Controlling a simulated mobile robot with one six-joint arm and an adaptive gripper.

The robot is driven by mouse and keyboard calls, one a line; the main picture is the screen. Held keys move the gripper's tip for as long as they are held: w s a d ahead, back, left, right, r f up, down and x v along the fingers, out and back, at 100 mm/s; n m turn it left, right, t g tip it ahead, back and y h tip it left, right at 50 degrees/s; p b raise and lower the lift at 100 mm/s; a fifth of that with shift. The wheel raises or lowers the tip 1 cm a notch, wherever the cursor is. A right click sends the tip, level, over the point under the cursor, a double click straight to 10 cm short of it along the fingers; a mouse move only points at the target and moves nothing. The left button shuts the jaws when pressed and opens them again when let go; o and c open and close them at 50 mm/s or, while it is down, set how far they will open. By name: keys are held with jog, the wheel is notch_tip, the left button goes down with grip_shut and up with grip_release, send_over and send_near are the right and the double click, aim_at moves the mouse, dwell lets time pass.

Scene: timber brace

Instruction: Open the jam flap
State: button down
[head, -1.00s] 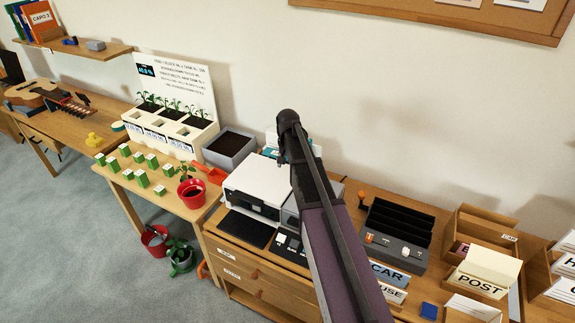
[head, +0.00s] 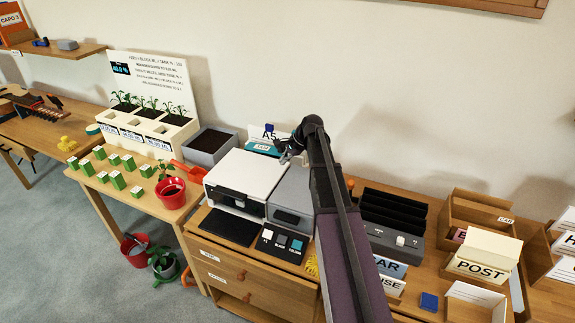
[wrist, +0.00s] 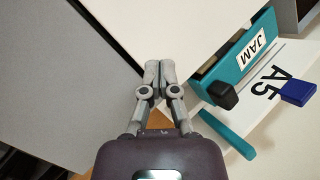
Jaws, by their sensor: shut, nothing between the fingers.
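The jam flap (wrist: 243,58) is a teal panel with a white JAM label, along the rear edge of the white printer (head: 246,178). A black knob (wrist: 222,96) sticks out from its near end in the wrist view. In the head view the flap (head: 262,147) is small, partly seen behind the printer. My gripper (wrist: 158,66) is shut and empty. In the wrist view its fingertips are left of the knob, with a visible gap between them in the picture. My gripper (head: 285,156) also shows in the head view, above the printer's back right. How far the flap stands open is unclear.
A white A5 card (wrist: 275,82) with a blue block (wrist: 298,93) is beside the flap. A separate teal bar (wrist: 228,132) lies near the knob. A grey box (head: 291,196) stands right of the printer. A dark slotted rack (head: 393,222) is farther right.

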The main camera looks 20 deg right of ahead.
aim_at(294, 166)
jog(key=d+m+t+b, duration=0.1)
jog(key=w+d+f+m+t+y+b, duration=0.1)
jog(key=d+m+b, duration=0.1)
jog(key=d+f+m+y+b, duration=0.1)
jog(key=d+m, duration=0.1)
jog(key=shift+w+f+t+b, duration=0.1)
jog(key=shift+w+t+b, duration=0.2)
jog(key=shift+t, duration=0.1)
jog(key=d+m+t+y+b, duration=0.2)
jog(key=d+m+t+b, duration=0.1)
jog(key=d+m, duration=0.3)
jog(key=shift+w+d+r+m+b, duration=0.2)
jog(key=shift+d+m+b, duration=0.1)
jog(key=shift+b, duration=0.45)
jog(key=shift+a, duration=0.1)
jog(key=b+x, duration=0.3)
jog(key=x, duration=0.5)
jog(key=shift+w, duration=0.15)
jog(key=shift+b+x, duration=0.5)
jog(key=shift+x, duration=0.4)
jog(key=shift+w, duration=0.1)
jog(key=shift+r, duration=0.15)
